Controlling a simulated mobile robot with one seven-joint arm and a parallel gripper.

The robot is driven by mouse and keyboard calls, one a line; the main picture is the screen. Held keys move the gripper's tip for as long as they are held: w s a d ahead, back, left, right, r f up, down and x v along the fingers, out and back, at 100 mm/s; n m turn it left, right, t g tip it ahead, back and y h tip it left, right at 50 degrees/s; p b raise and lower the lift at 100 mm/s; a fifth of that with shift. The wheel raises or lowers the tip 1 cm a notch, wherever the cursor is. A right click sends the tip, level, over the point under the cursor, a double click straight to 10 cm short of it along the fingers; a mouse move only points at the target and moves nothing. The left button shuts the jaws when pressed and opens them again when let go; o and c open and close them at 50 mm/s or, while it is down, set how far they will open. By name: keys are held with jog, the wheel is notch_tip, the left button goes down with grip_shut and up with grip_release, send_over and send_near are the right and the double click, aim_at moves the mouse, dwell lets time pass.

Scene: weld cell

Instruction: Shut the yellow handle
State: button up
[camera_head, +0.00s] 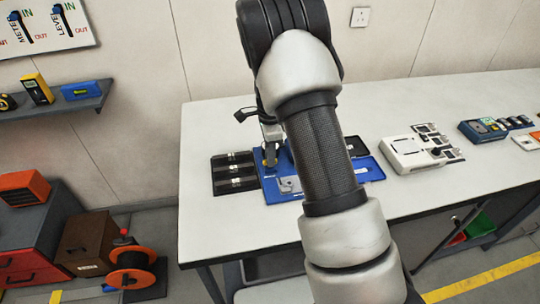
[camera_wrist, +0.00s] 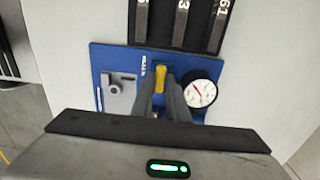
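The yellow handle (camera_wrist: 160,77) is a short bar on a blue panel (camera_wrist: 108,58). In the wrist view it shows between and just beyond the tips of my gripper's fingers (camera_wrist: 161,84). The two grey fingers stand a little apart, one on each side of the handle. I cannot tell whether they touch or grip it. In the head view my gripper (camera_head: 270,145) is over the left part of the blue panel (camera_head: 275,195), and a bit of yellow handle (camera_head: 271,157) shows at its tip. My arm hides the panel's middle.
A round white gauge (camera_wrist: 200,93) is close right of the fingers. A grey latch block (camera_wrist: 119,93) is to the left. A black label tray (camera_head: 235,172) adjoins the panel. A white device (camera_head: 412,150) stands farther right on the white bench (camera_head: 225,122).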

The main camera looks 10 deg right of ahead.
jog(key=o, duration=0.4)
jog(key=shift+c, duration=0.2)
notch_tip(320, 180, up, 17)
jog(key=shift+r, duration=0.2)
